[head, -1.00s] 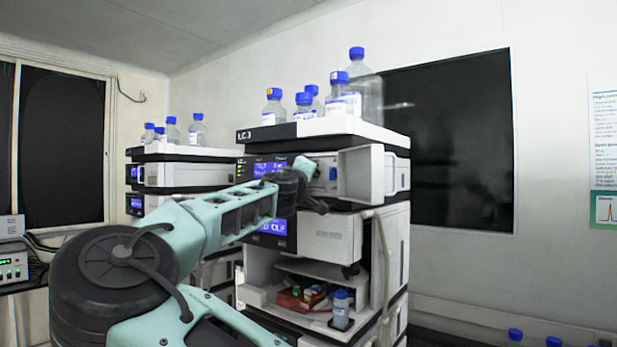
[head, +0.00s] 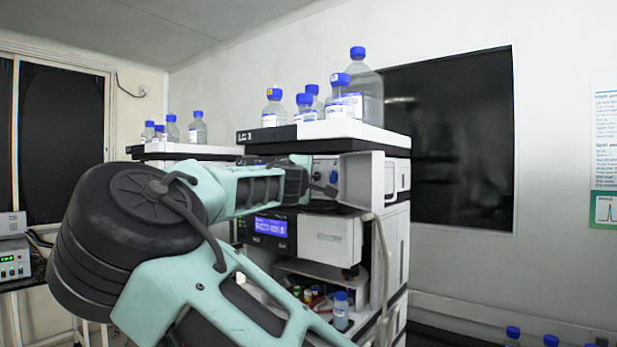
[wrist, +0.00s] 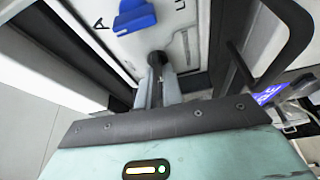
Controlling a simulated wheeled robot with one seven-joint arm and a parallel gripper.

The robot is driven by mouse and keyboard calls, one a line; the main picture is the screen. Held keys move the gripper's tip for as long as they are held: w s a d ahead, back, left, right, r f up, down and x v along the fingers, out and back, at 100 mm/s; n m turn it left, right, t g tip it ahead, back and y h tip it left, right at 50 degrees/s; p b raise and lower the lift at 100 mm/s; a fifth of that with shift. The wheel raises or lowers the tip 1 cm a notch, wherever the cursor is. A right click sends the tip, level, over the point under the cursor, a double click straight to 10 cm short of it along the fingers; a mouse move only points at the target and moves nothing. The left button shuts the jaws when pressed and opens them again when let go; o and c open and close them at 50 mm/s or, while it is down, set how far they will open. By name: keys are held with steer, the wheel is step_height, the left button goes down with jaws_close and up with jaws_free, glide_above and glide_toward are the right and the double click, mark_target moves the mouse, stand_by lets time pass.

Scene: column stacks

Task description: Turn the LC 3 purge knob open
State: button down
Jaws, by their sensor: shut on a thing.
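The LC 3 stack (head: 340,132) stands in the middle of the head view, with the module's door (head: 362,178) swung open under its top tray. My gripper (head: 328,189) reaches into that opening. In the wrist view, the fingers of my gripper (wrist: 157,76) are closed around a round black knob (wrist: 156,58) on the pale panel. The knob's front is partly hidden by the fingers. A blue part (wrist: 135,17) sits just above the knob, apart from the fingers; it shows as a small blue spot in the head view (head: 333,176).
Several blue-capped bottles (head: 338,105) stand on top of the stack. The open door is close to the right of my gripper. A pale tube (head: 380,250) hangs down the stack's right side. Lower, an open bay holds a blue-capped bottle (head: 341,310). Another stack (head: 190,152) stands behind left.

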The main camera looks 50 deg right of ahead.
steer(key=c, duration=1.5)
jaws_free()
steer(key=shift+d, duration=0.1)
steer(key=shift+c, duration=0.2)
steer(key=p+v, duration=0.2)
steer(key=v, duration=1.5)
steer(key=shift+a, duration=0.25)
steer(key=shift+s, duration=0.1)
